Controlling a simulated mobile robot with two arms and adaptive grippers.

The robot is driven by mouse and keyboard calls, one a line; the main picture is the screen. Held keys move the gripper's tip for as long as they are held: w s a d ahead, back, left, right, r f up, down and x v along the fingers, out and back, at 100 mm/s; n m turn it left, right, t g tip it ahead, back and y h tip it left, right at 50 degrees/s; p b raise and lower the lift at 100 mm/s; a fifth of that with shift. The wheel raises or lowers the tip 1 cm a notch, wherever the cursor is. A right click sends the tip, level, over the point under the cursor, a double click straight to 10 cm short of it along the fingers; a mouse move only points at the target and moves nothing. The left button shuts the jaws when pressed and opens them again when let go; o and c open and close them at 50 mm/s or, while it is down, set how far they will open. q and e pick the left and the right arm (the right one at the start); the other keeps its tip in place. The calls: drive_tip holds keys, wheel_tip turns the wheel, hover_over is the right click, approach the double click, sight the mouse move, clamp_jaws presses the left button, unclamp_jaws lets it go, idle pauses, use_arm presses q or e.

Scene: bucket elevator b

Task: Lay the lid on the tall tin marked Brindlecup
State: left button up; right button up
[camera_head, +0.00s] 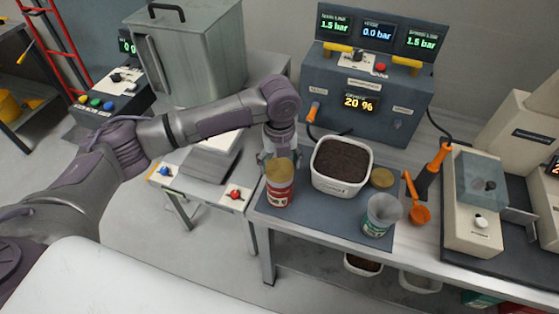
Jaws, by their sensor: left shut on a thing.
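A red tin (279,195) stands upright near the left edge of the dark mat. A gold-tan lid (280,170) is at its mouth; I cannot tell if it rests on the rim or is just above it. My left gripper (279,156) is at the far side of this lid and shut on it; the lid partly hides the fingertips. A green and grey tin (382,215) stands at the mat's front right, its top looking open. A second gold lid (381,178) lies flat on the mat behind it. The tin labels are too small to read. My right gripper is not in view.
A white tub (341,167) of dark brown grounds stands just right of the red tin. An orange scoop (421,214) is right of the green tin. A control box (366,85) stands behind, and a beige machine (475,210) at right. The mat (325,213) is clear between the tins.

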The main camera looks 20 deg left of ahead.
use_arm(q)
drive_tip(key=shift+f, duration=0.1)
idle(0.7)
drive_tip(key=shift+f+p, duration=0.5)
idle(0.7)
drive_tip(key=o, duration=0.8)
drive_tip(key=shift+r, duration=0.15)
drive_tip(key=shift+r+p, duration=3.9)
drive_tip(key=shift+p, duration=0.2)
drive_tip(key=shift+f, duration=0.1)
